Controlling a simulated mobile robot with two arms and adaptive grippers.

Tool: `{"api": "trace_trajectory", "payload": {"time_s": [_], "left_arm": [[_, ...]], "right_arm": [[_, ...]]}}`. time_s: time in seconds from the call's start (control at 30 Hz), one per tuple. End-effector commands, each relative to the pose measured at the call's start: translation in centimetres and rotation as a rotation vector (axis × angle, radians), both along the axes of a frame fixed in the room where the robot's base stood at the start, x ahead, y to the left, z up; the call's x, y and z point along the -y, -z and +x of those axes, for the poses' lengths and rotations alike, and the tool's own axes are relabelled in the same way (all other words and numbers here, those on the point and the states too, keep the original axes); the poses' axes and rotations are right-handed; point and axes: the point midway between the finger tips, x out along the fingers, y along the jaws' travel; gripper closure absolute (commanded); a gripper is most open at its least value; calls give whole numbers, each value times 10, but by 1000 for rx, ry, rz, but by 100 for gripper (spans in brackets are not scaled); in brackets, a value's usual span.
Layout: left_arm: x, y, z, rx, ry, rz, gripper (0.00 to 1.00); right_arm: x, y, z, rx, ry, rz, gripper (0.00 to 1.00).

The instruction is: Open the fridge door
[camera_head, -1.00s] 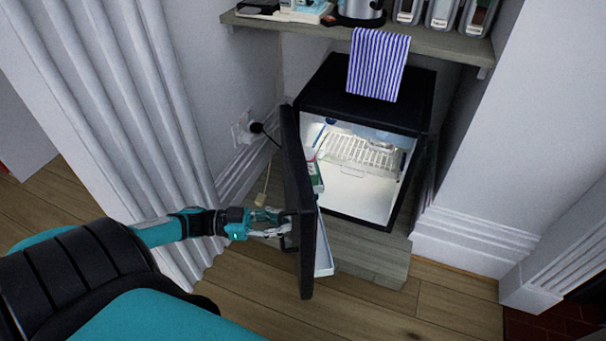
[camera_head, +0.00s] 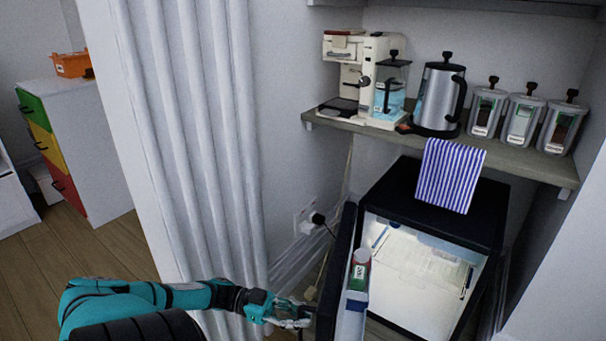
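The small black fridge (camera_head: 432,210) stands under a wooden shelf, with its lit white interior (camera_head: 415,280) in plain view. Its door (camera_head: 338,262) is swung wide open toward the left. My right gripper is not in view.
The shelf (camera_head: 520,165) above holds a coffee machine (camera_head: 365,75), a kettle (camera_head: 438,98) and several canisters (camera_head: 522,118). A striped towel (camera_head: 450,175) hangs over its edge. A white fluted wall panel (camera_head: 200,140) stands left of the fridge. A drawer cabinet (camera_head: 85,150) is far left.

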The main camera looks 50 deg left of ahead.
Motion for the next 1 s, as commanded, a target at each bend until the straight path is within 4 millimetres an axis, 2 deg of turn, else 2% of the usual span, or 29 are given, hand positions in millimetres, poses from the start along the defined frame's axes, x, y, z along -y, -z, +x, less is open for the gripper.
{"api": "trace_trajectory", "payload": {"time_s": [0.17,0.43,0.77,0.87,1.0], "left_arm": [[1,1,-1,-3,2,1,98],[1,1,-1,-1,1,0,64],[0,-3,0,-1,0,2,64],[0,-13,-1,-2,2,3,64],[0,-36,-2,-4,4,3,64]], "right_arm": [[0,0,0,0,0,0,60],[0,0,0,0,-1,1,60],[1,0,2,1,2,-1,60],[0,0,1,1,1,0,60],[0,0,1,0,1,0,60]]}}
